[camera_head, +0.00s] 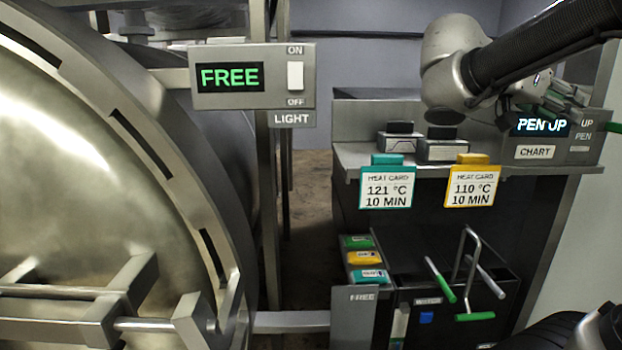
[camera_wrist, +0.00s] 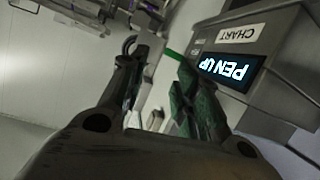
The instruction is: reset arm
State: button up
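My gripper (camera_head: 560,93) is at the upper right in the head view, just above and behind the chart box (camera_head: 545,152). In the wrist view its two fingers (camera_wrist: 160,90) stand apart with nothing seen between them, so it is open and empty. The chart box also shows at the upper right of the wrist view (camera_wrist: 262,70), upside down, beside the right finger. Its display reads PEN UP. A green lever tip (camera_head: 612,127) sticks out at its right side. I cannot tell whether a finger touches the box.
A large steel autoclave door (camera_head: 70,170) fills the left. A light switch panel (camera_head: 252,76) reads FREE. A teal heat card (camera_head: 386,187) and an amber heat card (camera_head: 472,187) hang at the shelf edge. Green-handled levers (camera_head: 440,280) stand below. Open floor (camera_head: 312,200) shows between.

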jog(key=s+a+f+n+t+y, duration=0.2)
jog(key=s+a+f+n+y, duration=0.1)
jog(key=a+f+n+y, duration=0.2)
jog(key=s+a+f+n+t+y, duration=0.2)
jog(key=s+a+f+n+y, duration=0.2)
jog(key=f+n+y, duration=0.5)
notch_tip(320, 180, down, 5)
jog(key=shift+s+a+n, duration=0.2)
jog(key=shift+a+n, duration=0.8)
jog(key=shift+a, duration=0.05)
